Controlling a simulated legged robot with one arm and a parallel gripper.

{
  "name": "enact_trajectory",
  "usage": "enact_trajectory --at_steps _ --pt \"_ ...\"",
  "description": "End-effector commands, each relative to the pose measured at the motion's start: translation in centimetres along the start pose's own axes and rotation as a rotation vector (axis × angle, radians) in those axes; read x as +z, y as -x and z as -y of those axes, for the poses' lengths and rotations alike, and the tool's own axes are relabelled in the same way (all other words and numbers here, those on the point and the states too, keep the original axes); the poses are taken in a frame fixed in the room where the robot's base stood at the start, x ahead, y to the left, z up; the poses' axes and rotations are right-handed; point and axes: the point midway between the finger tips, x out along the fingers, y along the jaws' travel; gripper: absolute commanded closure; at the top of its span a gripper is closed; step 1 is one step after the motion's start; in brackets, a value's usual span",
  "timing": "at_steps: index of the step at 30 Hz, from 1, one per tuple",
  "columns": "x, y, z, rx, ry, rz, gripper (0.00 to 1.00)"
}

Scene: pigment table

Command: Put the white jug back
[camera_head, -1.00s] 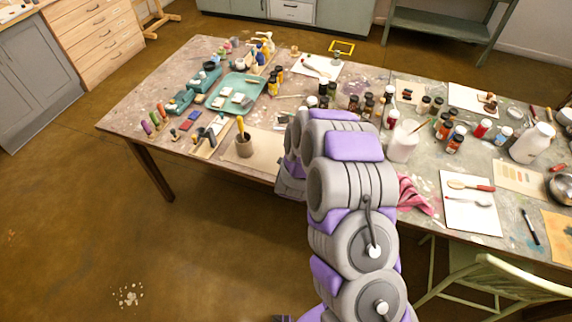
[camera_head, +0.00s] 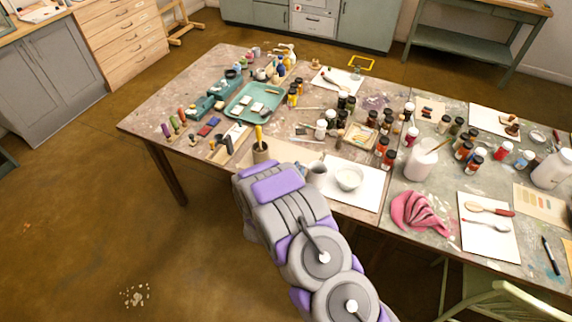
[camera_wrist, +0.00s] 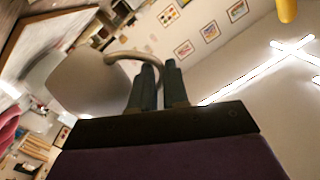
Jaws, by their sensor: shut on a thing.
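The white jug (camera_wrist: 90,82) fills the left of the wrist view, its body off-white and its curved handle reaching towards my fingers. My gripper (camera_wrist: 158,72) is shut on that handle. The jug appears tilted in this view, but the camera itself is rolled, so I cannot tell its true tilt.
A pink cloth (camera_head: 420,212) and a large white container (camera_head: 421,160) are further right. Several paint bottles crowd behind.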

Motion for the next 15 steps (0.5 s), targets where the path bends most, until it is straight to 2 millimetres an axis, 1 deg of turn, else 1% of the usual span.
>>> enact_trajectory --at_steps 1,9,15 --pt "0.6 -0.8 0.8 -0.004 -0.006 -0.002 1.0" --pt "2.6 -4.2 3.9 -0.004 -0.007 -0.003 1.0" --pt "3.5 -5.4 5.0 0.0 -0.003 0.002 1.0"
